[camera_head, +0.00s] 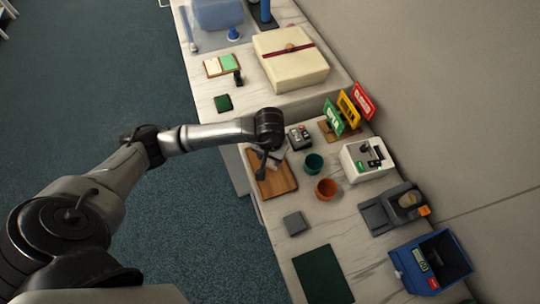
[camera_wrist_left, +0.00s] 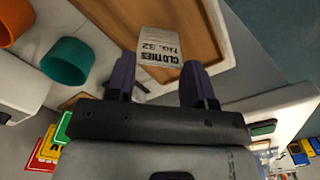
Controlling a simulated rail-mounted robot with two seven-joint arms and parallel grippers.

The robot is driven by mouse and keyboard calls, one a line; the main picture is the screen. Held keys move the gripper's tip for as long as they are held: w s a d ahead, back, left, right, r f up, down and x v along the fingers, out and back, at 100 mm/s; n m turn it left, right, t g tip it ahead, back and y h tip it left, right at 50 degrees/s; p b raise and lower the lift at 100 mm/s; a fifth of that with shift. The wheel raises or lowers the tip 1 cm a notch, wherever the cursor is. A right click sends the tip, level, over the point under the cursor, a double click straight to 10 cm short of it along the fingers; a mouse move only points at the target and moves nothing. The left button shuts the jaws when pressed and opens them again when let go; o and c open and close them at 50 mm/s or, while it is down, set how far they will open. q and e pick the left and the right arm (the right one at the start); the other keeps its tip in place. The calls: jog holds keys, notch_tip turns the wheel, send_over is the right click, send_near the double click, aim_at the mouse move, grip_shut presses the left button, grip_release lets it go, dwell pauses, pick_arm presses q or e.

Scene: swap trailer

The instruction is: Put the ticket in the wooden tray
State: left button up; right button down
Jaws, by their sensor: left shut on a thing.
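The ticket (camera_wrist_left: 160,47) is a small white slip with dark print, upside down in the left wrist view. My left gripper (camera_head: 266,165) is shut on it, and the ticket sticks out between the two fingertips (camera_wrist_left: 158,80). The wooden tray (camera_head: 285,184) is a brown rectangle with a low rim on the counter. The gripper is over the tray's far part in the head view. The tray also fills the background behind the ticket in the left wrist view (camera_wrist_left: 90,18). I cannot tell the exact gap between ticket and tray floor. My right gripper is not in view.
A teal cup (camera_head: 314,163) and an orange cup (camera_head: 326,188) stand right of the tray. A keypad device (camera_head: 299,137) stands behind it. A grey square (camera_head: 295,223) and a dark green mat (camera_head: 323,275) lie nearer. Colored signs (camera_head: 348,110) stand by the wall.

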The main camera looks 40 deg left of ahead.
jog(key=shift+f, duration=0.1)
pick_arm(q)
jog(key=shift+f+b, duration=0.15)
jog(key=shift+b, duration=0.15)
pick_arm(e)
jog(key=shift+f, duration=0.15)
pick_arm(q)
jog(key=o, duration=0.9)
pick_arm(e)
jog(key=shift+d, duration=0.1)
